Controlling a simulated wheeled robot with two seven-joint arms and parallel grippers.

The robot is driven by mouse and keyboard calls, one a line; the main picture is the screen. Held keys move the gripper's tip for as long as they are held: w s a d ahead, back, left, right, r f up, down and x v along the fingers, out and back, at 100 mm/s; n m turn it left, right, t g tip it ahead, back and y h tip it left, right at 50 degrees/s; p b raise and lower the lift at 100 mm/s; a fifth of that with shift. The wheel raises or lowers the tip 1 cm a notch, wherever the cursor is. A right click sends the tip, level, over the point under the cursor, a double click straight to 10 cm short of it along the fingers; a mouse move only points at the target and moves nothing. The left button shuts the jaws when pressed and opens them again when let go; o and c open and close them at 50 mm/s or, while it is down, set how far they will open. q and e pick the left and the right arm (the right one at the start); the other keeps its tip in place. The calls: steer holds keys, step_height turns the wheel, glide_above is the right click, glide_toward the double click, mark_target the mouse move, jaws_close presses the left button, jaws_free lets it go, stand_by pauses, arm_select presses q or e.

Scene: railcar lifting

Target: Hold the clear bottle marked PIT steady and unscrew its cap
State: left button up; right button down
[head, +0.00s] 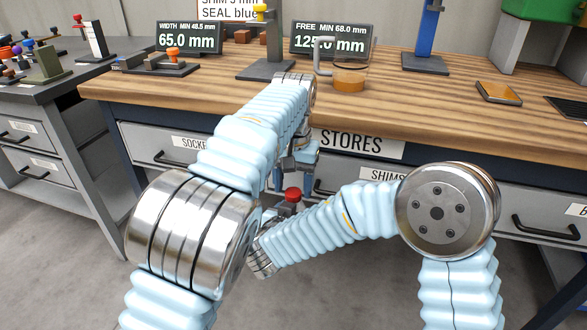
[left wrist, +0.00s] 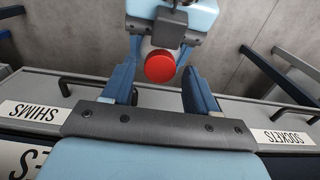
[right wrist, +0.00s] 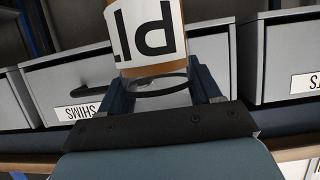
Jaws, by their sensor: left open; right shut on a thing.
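The clear bottle (right wrist: 160,85) with a white label (right wrist: 150,42) is between the fingers of my right gripper (right wrist: 165,88), which is shut on it. The label letters are upside down in the right wrist view and partly cut off. The bottle's red cap (left wrist: 159,67) faces the left wrist camera and also shows in the head view (head: 292,194). My left gripper (left wrist: 160,75) is open, with one finger on each side of the cap and a gap on both sides. In the head view the left gripper (head: 300,162) is just above the cap. Most of the bottle is hidden there.
The wooden workbench (head: 190,95) with drawers stands right behind the grippers. On it are a glass with amber contents (head: 349,82), dark stands, display signs (head: 330,40) and a small orange-topped tray (head: 498,92). A side bench (head: 45,90) is at the left. Open floor lies in front.

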arm_select(q)
steer(key=shift+f, duration=0.55)
steer(key=shift+c, duration=0.3)
jaws_close()
steer(key=n, duration=0.3)
steer(key=shift+o, duration=0.5)
jaws_free()
